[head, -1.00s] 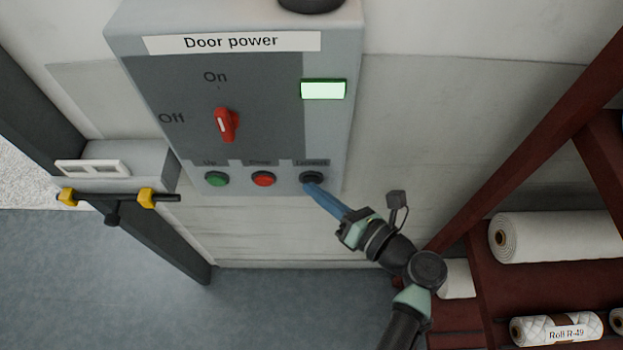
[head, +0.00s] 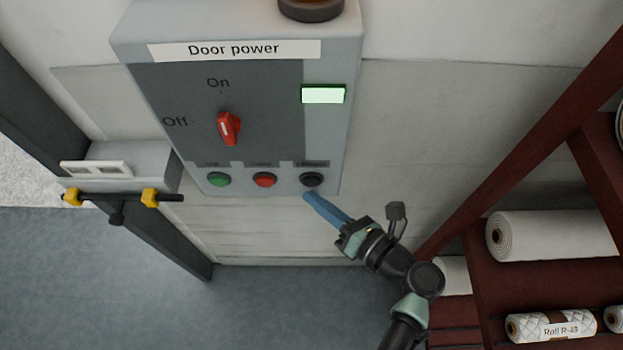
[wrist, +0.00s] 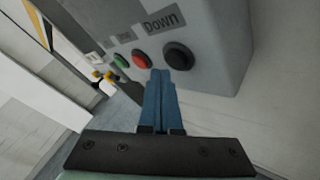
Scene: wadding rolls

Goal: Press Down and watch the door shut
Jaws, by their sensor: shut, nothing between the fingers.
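The grey control box, labelled "Door power" (head: 234,49), is on the wall. Its red switch (head: 228,128) points to On, and a pale green lamp (head: 323,95) is lit. The black button (head: 311,180) is at the lower right; the wrist view shows "Down" above this black button (wrist: 178,56). My gripper (head: 308,198) is shut and empty, its blue fingertips just below the black button and seemingly apart from it. In the wrist view the fingertips (wrist: 161,72) overlap the box's lower edge. The doorway at the left shows pale ground; no door panel is clearly seen.
A green button (head: 219,179) and a red button (head: 264,180) sit left of the black one. A dark red rack (head: 530,282) with white rolls stands at the right. A black bar with yellow clamps (head: 115,197) is at the left.

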